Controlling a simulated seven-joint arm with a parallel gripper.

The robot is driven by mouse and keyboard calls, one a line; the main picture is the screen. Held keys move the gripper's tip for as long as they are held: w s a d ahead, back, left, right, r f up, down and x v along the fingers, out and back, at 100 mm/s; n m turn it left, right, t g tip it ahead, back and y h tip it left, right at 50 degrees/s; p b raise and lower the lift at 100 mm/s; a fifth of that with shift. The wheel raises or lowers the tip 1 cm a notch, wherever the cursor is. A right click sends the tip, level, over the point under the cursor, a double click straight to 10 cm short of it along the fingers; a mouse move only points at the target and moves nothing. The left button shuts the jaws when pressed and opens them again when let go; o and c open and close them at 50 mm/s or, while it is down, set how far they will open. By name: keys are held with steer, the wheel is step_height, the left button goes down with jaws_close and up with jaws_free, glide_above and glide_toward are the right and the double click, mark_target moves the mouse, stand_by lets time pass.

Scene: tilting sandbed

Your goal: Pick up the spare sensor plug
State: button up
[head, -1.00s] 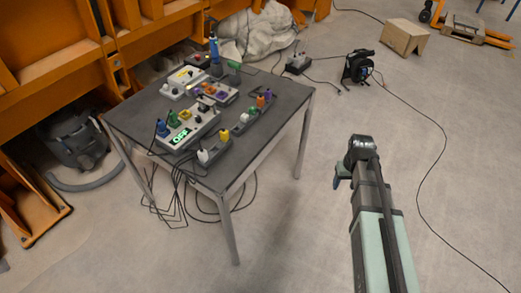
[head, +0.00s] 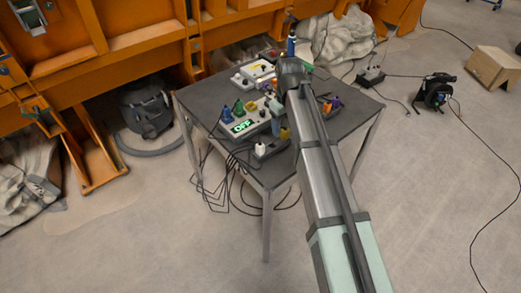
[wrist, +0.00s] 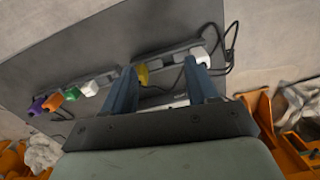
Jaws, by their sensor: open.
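Several coloured plugs stand in black racks along the near side of the dark table. Which one is the spare sensor plug I cannot tell. In the wrist view, a yellow plug (wrist: 142,74) shows between my fingers and a white plug (wrist: 200,57) lies by the right fingertip. The other rack holds a purple plug (wrist: 37,105), an orange plug (wrist: 53,100), a green plug (wrist: 72,93) and another white plug (wrist: 90,88). My gripper (wrist: 162,82) is open and empty above the racks. In the head view, my arm hides part of them.
A grey box with a green OFF display (head: 243,126) and other devices stand on the table (head: 205,97). Black cables hang at its near corner. A vacuum cleaner (head: 147,108) and orange structures are behind.

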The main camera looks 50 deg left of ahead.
step_height(320, 180, up, 4)
steer(key=n, duration=0.2)
glide_above(261, 143)
steer(key=f, duration=0.8)
steer(key=shift+a+f, duration=0.2)
steer(key=shift+f, duration=0.15)
steer(key=shift+d+f, duration=0.15)
steer(key=shift+f, duration=1.15)
steer(key=shift+d+f, duration=0.15)
steer(key=shift+f, duration=1.15)
steer(key=shift+c, duration=0.4)
jaws_close()
steer(key=shift+r, duration=0.1)
